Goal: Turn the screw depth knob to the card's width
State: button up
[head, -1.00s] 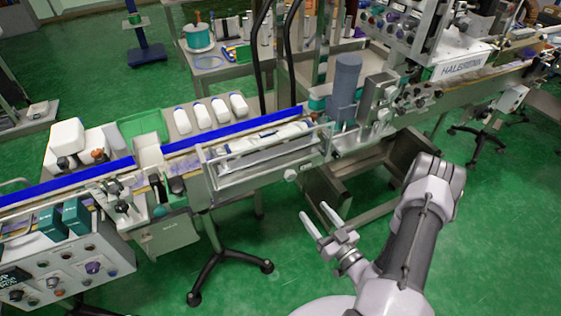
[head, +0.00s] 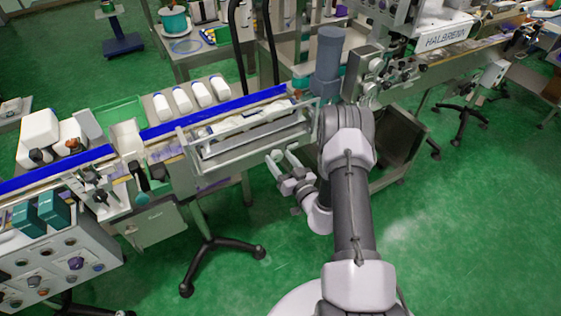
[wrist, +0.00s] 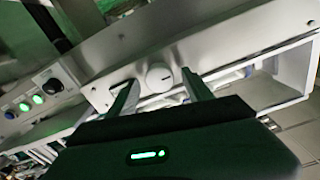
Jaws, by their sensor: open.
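A pale round knob (wrist: 159,77) sits on a metal panel in the wrist view, with a short dark mark at its right side. I take it for the screw depth knob. My gripper (wrist: 160,82) is open, with one finger on each side of the knob in that view. I cannot tell whether the fingers touch it. In the head view my gripper (head: 280,160) is at the front side of the conveyor, close to the knob (head: 276,154). I cannot make out the card or any scale reading.
A black knob (wrist: 52,86) and green-lit buttons (wrist: 38,99) lie left on the panel in the wrist view. A control box (head: 62,255) stands left. Green floor is open in front.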

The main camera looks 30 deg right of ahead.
jog(key=shift+c, duration=0.5)
grip_shut()
